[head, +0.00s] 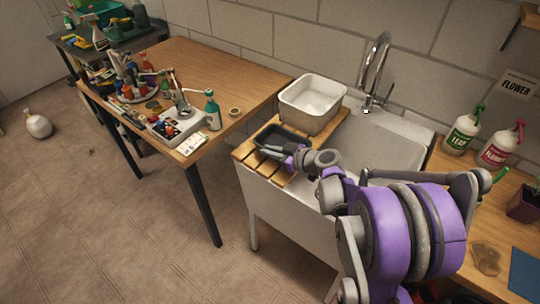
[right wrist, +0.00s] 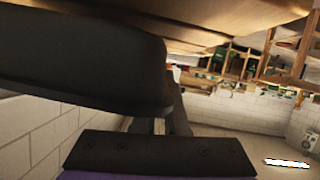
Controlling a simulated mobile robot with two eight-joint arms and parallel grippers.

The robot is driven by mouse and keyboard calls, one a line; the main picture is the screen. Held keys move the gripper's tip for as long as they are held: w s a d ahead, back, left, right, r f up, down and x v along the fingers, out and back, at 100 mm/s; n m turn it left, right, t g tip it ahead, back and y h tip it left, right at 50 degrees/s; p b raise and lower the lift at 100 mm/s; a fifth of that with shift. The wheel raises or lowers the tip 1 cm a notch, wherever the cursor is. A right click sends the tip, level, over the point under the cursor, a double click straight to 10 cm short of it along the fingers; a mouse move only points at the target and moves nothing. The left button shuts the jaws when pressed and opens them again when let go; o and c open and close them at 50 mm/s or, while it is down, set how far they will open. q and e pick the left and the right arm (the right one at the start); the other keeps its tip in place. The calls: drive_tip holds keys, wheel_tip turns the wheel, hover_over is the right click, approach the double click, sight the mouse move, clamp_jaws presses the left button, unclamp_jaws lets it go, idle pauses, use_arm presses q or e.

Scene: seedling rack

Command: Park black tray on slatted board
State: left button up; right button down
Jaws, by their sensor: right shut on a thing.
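The black tray (head: 268,132) is at the slatted wooden board (head: 246,153), in front of the white basin. My right gripper (head: 284,152) is shut on the tray's near right side. In the right wrist view the tray's dark wall (right wrist: 80,62) fills the upper left, close against a dark finger. Wooden slats (right wrist: 215,15) show beyond it along the top of that view. I cannot tell whether the tray rests fully on the slats. My left gripper is in neither view.
A white basin (head: 312,100) stands right behind the tray. The metal sink (head: 375,150) with its tap (head: 376,72) lies to the right. A wooden table (head: 215,70) holding bottles and a tool caddy is at the left. Spray bottles (head: 462,132) stand at the right.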

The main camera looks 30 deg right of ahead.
drive_tip(key=shift+f, duration=0.95)
drive_tip(key=c, duration=1)
unclamp_jaws()
drive_tip(key=shift+o, duration=0.2)
